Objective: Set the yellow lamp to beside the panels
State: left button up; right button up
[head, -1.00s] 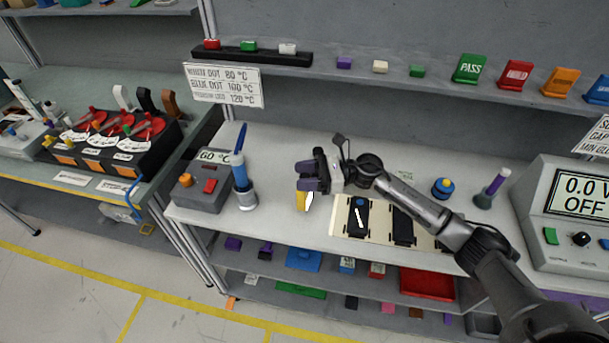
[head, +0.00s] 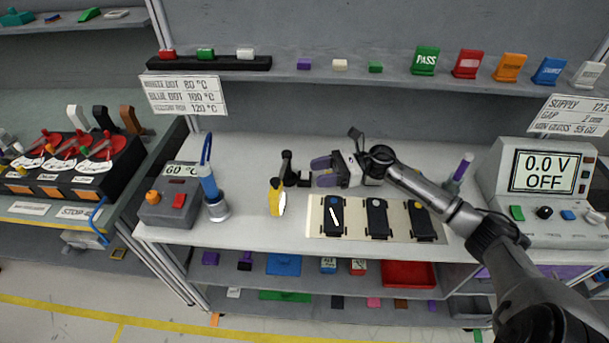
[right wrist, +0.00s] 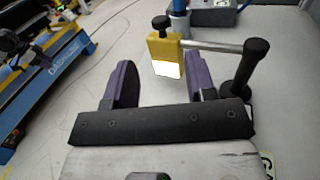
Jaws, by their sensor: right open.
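The yellow lamp (head: 276,198) stands upright on the bench, just left of the cream mat (head: 315,229) that carries three black panels (head: 377,218). Its pale face and black stand (head: 289,168) show, and the mat and lamp are apart. In the right wrist view the lamp's yellow head (right wrist: 165,48) hangs on a grey rod from a black post. My right gripper (head: 320,172) is open and empty, right of the lamp's stand, fingers pointing left. In the wrist view the lamp head shows ahead, between the finger lines. My left gripper is not in view.
A grey 60 °C station (head: 172,205) with a blue-handled tool in a holder (head: 212,195) stands left of the lamp. A 0.0 V supply box (head: 540,190) stands at the right. A shelf (head: 330,77) with coloured tags runs above. The bench behind the lamp is clear.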

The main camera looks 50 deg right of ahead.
jog(key=shift+v, duration=0.85)
